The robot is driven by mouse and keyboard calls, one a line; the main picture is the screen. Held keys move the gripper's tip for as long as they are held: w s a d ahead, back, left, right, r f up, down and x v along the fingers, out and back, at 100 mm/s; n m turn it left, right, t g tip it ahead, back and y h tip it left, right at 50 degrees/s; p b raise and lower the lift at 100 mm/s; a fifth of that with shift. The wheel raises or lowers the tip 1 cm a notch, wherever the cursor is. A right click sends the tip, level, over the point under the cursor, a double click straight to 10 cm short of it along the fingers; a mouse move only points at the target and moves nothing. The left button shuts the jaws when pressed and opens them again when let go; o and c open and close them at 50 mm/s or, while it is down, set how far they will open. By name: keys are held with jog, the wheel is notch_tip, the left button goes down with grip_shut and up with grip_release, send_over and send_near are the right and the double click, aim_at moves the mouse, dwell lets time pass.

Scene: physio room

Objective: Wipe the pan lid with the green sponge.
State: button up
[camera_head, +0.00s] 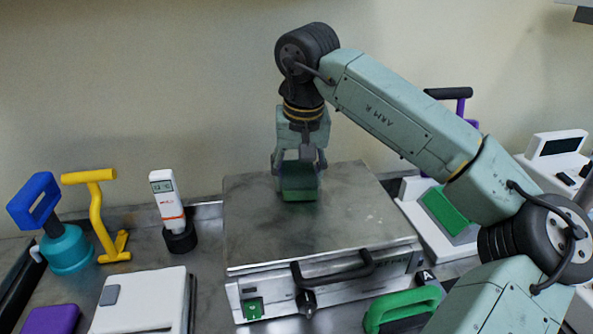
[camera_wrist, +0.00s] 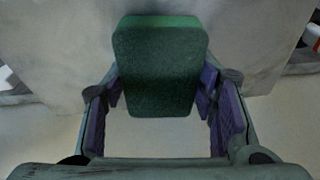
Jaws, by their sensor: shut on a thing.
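The green sponge (camera_wrist: 160,75) is between the two purple-padded fingers of my gripper (camera_wrist: 161,95) in the wrist view. My gripper (camera_head: 299,178) is shut on it. In the head view the sponge (camera_head: 299,194) is at the lower end of my gripper, over the back middle part of the grey metal lid (camera_head: 280,235). The sponge looks to be at or very near the lid surface; I cannot tell for sure that it touches. The lid is the flat top of a metal box with a dark handle (camera_head: 335,273) at its front. It has faint smudges.
Left of the box stand a white thermometer-like device (camera_head: 167,200), a yellow tool (camera_head: 98,215), a teal and blue tool (camera_head: 62,240) and a white case (camera_head: 142,302). A green-handled object (camera_head: 400,305) is at the front right. A white device with a green panel (camera_head: 445,212) is at the right.

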aim_at(303, 182)
jog(key=shift+s+d+f+b, duration=0.1)
jog(key=shift+s+d+b, duration=0.15)
jog(key=shift+s, duration=0.5)
jog(key=shift+s+d+f+b, duration=0.1)
jog(key=shift+s+b, duration=0.25)
jog(key=shift+s, duration=0.35)
jog(key=shift+s+d+r+b, duration=0.1)
jog(key=shift+s+d+b, duration=0.1)
jog(key=shift+s, duration=0.75)
jog(key=shift+s+d+b, duration=0.15)
jog(key=shift+s+b, duration=0.05)
jog(key=shift+s, duration=0.7)
jog(key=shift+s+d+b, duration=0.15)
jog(key=shift+s+b, duration=0.1)
jog(key=shift+s, duration=0.45)
jog(key=shift+s+d+b, duration=0.1)
jog(key=shift+s+b, duration=0.1)
jog(key=shift+s, duration=0.5)
jog(key=shift+s+d+b, duration=0.15)
jog(key=shift+s+d, duration=0.05)
jog(key=shift+s, duration=0.75)
jog(key=shift+s+d+b, duration=0.15)
jog(key=shift+s, duration=0.75)
jog(key=shift+r+p, duration=2.2)
jog(key=shift+r, duration=0.85)
